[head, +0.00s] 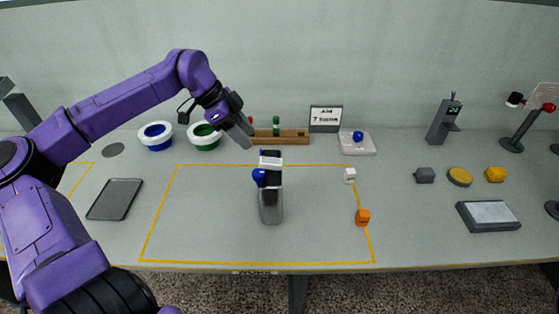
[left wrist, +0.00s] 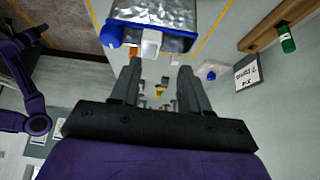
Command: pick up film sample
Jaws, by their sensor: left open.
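A silver, foil-like upright block (head: 271,207) stands near the middle of the yellow-taped area. A dark top, a white tab (head: 270,158) and a blue ball-shaped knob (head: 259,177) are on its upper part. I cannot tell for sure which piece is the film sample. In the left wrist view the silver block (left wrist: 170,12) shows at the top with a blue edge, beyond my fingertips. My left gripper (head: 243,130) is open and empty, above and behind the block, to its left. It also shows in the left wrist view (left wrist: 160,75). My right gripper is not seen.
A wooden rack (head: 290,137) with a green peg stands behind the block, near a small sign (head: 325,118).

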